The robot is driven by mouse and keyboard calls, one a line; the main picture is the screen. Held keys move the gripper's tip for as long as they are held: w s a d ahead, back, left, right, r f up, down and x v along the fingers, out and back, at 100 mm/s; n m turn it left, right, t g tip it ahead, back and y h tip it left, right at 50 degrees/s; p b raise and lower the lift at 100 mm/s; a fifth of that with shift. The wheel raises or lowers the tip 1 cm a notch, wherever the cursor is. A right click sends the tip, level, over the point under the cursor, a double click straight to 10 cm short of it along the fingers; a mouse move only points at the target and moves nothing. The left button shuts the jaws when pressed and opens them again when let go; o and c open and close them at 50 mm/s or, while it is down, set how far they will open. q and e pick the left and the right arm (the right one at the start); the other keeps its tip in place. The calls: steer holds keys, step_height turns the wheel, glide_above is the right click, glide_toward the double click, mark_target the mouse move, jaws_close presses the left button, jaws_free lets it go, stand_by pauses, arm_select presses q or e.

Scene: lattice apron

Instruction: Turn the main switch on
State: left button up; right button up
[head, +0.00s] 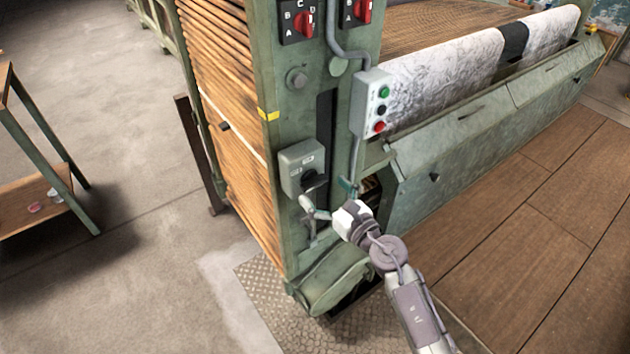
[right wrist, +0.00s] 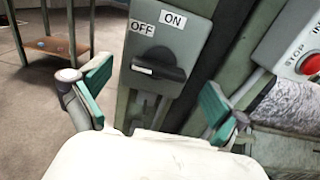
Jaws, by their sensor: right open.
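The main switch is a grey box (head: 303,160) on the green machine post, with a black rotary knob. In the right wrist view the box (right wrist: 190,28) carries an OFF label at its left and an ON label at its top. The black knob (right wrist: 160,66) lies roughly crosswise, its left end below the OFF label. My right gripper (head: 327,195) is just below and in front of the box. Its teal-padded fingers (right wrist: 155,95) are spread wide either side of the knob, with nothing between them. My left gripper is out of view.
A push-button box (head: 373,104) with green, black and red buttons hangs on a conduit right of the switch. Red selector knobs (head: 304,23) sit higher on the post. A small table (head: 48,190) stands at left.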

mark_target(317, 185)
steer(key=x, duration=0.2)
steer(key=shift+w+a, duration=0.2)
steer(key=shift+w, duration=0.05)
steer(key=shift+w+a, duration=0.3)
steer(key=shift+w, duration=0.15)
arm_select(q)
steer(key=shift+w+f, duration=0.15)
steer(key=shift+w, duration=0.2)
arm_select(e)
steer(key=c, duration=1.2)
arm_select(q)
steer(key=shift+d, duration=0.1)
arm_select(e)
steer(key=shift+o, duration=0.2)
